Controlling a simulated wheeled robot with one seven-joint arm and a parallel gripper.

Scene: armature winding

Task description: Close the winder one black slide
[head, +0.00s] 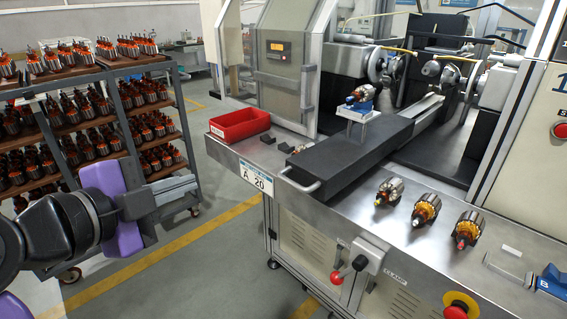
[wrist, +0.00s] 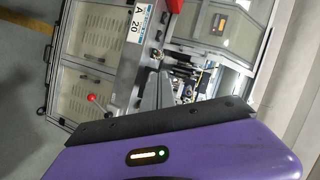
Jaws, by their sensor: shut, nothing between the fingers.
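The black slide (head: 350,158) is a long dark block that extends from the winder toward the front edge of the steel table. Its metal handle (head: 298,184) is at the near end, just above the A 20 label. My gripper (head: 192,187) is left of the table, apart from the handle, pointing toward the table front. Its fingers are together with nothing between them. In the wrist view the shut fingers (wrist: 161,88) point toward the table edge near the A 20 label; the slide is hard to make out there.
A red tray (head: 240,125) and small dark blocks lie left of the slide. An armature on a small stand (head: 357,115) is beside it. Several armatures (head: 426,209) lie to the right. A loaded rack (head: 90,120) stands left; the floor aisle between is clear.

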